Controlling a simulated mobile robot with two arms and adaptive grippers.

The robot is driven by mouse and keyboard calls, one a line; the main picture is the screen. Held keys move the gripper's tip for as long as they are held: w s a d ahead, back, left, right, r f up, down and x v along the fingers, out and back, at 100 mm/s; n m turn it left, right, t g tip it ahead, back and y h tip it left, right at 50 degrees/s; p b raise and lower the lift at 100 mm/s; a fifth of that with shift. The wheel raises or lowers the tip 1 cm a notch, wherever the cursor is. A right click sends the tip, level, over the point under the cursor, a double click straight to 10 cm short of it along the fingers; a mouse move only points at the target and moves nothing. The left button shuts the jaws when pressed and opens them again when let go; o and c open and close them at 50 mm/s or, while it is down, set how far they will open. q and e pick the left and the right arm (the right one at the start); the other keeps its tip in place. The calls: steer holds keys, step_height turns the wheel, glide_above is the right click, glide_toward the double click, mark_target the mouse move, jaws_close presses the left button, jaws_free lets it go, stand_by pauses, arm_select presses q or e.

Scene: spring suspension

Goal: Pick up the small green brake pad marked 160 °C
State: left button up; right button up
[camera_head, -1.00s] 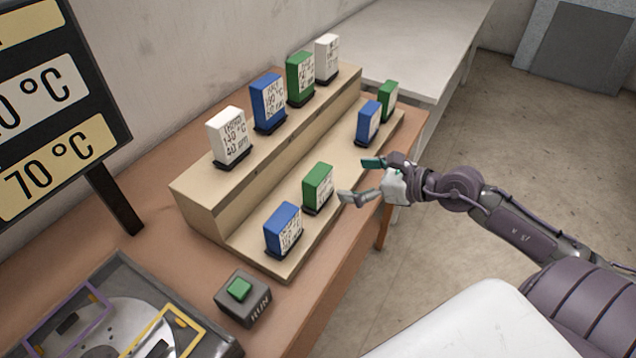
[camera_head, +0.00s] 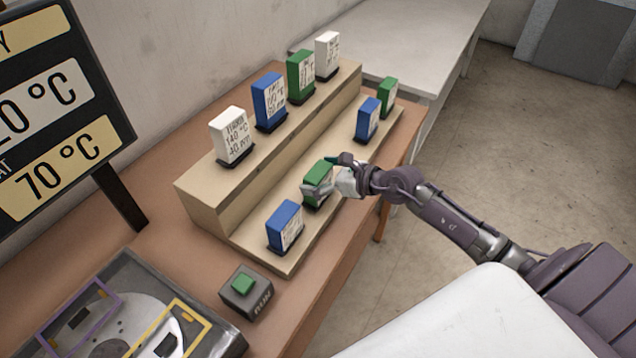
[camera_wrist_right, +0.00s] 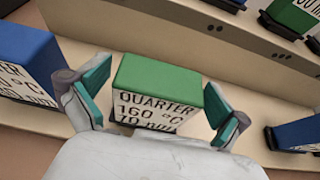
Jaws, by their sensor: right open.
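The small green brake pad (camera_head: 317,183) stands upright on the lower step of the wooden stand. In the right wrist view its label reads QUARTER, 160 °C and a partly hidden last line, below the green top (camera_wrist_right: 160,78). My right gripper (camera_head: 326,177) is at this pad in the head view. In the wrist view the right gripper's teal-padded fingers (camera_wrist_right: 158,98) are spread, one on each side of the pad, with a visible gap at least on the left. The pad's lower part is hidden by the gripper. My left gripper is not in view.
A blue pad (camera_head: 284,226) stands close by on the same step, also in the wrist view (camera_wrist_right: 25,65). Another blue pad (camera_head: 368,119) and green pad (camera_head: 387,97) stand farther back. Taller pads line the upper step (camera_head: 205,192). A RUN button box (camera_head: 246,292) sits in front.

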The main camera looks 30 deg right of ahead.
steer(key=c, duration=1.3)
steer(key=shift+r, duration=0.1)
